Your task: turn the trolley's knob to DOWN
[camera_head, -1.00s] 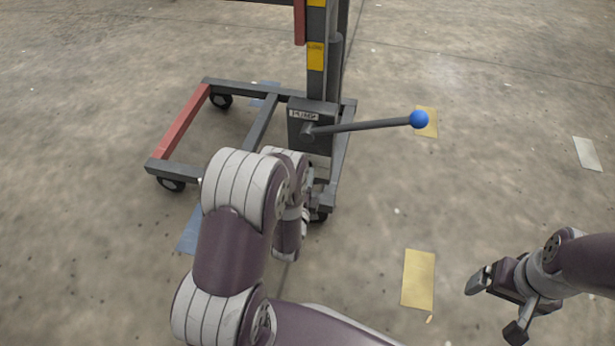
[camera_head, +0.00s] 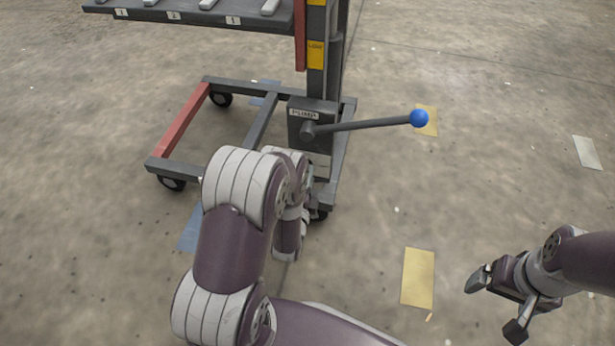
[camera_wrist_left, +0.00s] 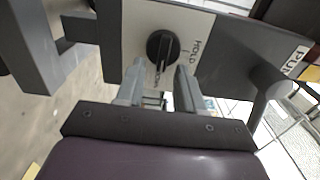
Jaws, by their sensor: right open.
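The trolley (camera_head: 180,135) stands ahead, with a grey pump box (camera_head: 312,112) on its mast. In the left wrist view the round black knob (camera_wrist_left: 161,46) sits on a white plate. Its pale pointer line points down the picture towards a label partly hidden by my gripper, apparently DOWN; HOLD is printed to the right. My left gripper (camera_wrist_left: 158,88) is open, its fingers spread just short of the knob, with nothing between them. In the head view my arm hides the knob. My right gripper (camera_head: 492,305) is open and empty at the right, above the floor.
The pump lever with its blue ball (camera_head: 419,118) sticks out right from the box. The numbered deck (camera_head: 200,17) is at the top left. A yellow floor patch (camera_head: 417,278) lies right of my left arm. The floor on the right is largely clear.

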